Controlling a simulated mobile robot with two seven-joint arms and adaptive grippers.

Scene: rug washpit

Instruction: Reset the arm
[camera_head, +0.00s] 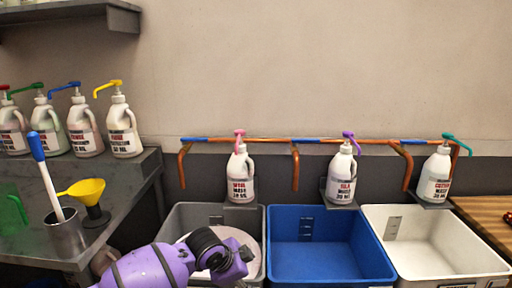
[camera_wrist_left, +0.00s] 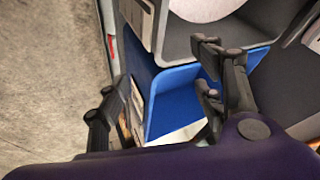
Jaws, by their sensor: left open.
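My left arm (camera_head: 165,268) is purple with black joints and comes in at the bottom of the head view. It reaches to the right over the grey bin (camera_head: 172,222), and its wrist covers part of that bin. My left gripper (camera_head: 244,254) is small and mostly hidden behind the purple wrist there. In the left wrist view the left gripper (camera_wrist_left: 155,98) has its dark fingers spread wide, with nothing held between them. The grey bin (camera_wrist_left: 180,45) and a blue surface (camera_wrist_left: 182,98) lie beyond the fingers. My right gripper is in neither view.
A blue bin (camera_head: 328,246) and a white bin (camera_head: 432,240) stand right of the grey bin. Pump bottles (camera_head: 241,178) sit before a copper pipe (camera_head: 270,140). The left counter (camera_head: 130,185) holds several bottles, a yellow funnel (camera_head: 88,190) and a metal cup (camera_head: 66,235).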

